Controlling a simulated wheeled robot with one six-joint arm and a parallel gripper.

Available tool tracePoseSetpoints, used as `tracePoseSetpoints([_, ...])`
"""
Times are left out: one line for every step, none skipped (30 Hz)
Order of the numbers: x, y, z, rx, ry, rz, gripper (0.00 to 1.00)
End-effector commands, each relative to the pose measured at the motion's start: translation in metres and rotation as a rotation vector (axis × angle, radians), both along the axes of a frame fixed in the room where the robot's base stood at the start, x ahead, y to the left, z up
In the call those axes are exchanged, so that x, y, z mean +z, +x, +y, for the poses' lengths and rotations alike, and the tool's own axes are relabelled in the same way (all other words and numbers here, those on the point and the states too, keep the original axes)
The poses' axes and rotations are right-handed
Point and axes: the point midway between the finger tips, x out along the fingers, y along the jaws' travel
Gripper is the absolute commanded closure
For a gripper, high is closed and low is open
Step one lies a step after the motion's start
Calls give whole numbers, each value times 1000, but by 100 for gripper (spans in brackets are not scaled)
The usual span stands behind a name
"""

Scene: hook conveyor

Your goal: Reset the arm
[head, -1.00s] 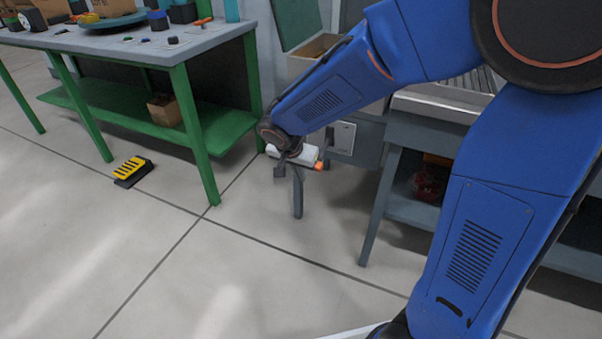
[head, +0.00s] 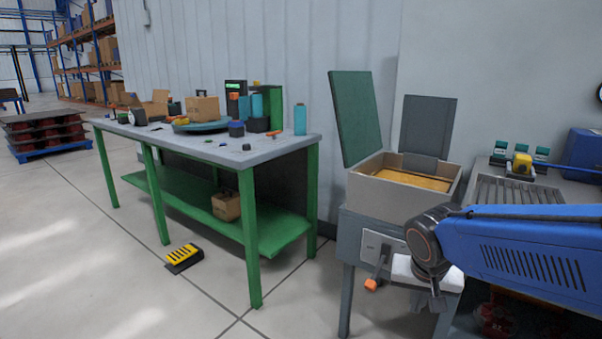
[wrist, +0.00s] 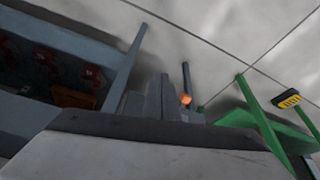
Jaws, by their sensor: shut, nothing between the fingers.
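My blue arm (head: 530,245) reaches in from the right in the head view. My gripper (head: 437,303) hangs at its end, pointing down in front of the grey stand, small and partly seen. It is shut and empty. In the wrist view its grey fingers (wrist: 160,97) show close together past the pale housing. A lever with an orange knob (head: 371,285) sticks out from the stand just left of my gripper. The orange knob (wrist: 185,99) also shows beside the fingers in the wrist view; I cannot tell the exact gap.
An open box with a green lid (head: 357,115) stands on the grey stand (head: 352,240). A green-legged workbench (head: 275,150) is at the left, with a yellow pedal (head: 183,256) on the floor before it. A ribbed metal surface (head: 515,192) lies behind my arm.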

Motion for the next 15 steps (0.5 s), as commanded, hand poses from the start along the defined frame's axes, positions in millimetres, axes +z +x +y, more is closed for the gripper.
tracePoseSetpoints([5,-12,-7,15,5,-6,100])
tracePoseSetpoints([8,-19,-10,32,6,-7,100])
tracePoseSetpoints([10,-28,-13,54,7,-7,100])
tracePoseSetpoints([12,-35,-16,69,9,-8,100])
tracePoseSetpoints([14,-42,-18,85,10,-10,100])
tracePoseSetpoints([16,-51,-21,108,10,-12,100])
tracePoseSetpoints([18,-58,-22,124,12,-15,100])
tracePoseSetpoints([19,-65,-24,142,12,-17,100])
tracePoseSetpoints([20,-74,-26,163,14,-22,100])
tracePoseSetpoints([21,-81,-27,182,13,-25,100])
tracePoseSetpoints([22,-87,-28,199,14,-29,100])
tracePoseSetpoints([23,-96,-29,221,14,-34,100])
tracePoseSetpoints([24,-101,-30,238,14,-37,100])
tracePoseSetpoints([24,-107,-30,252,14,-41,100])
tracePoseSetpoints([24,-113,-31,273,12,-47,100])
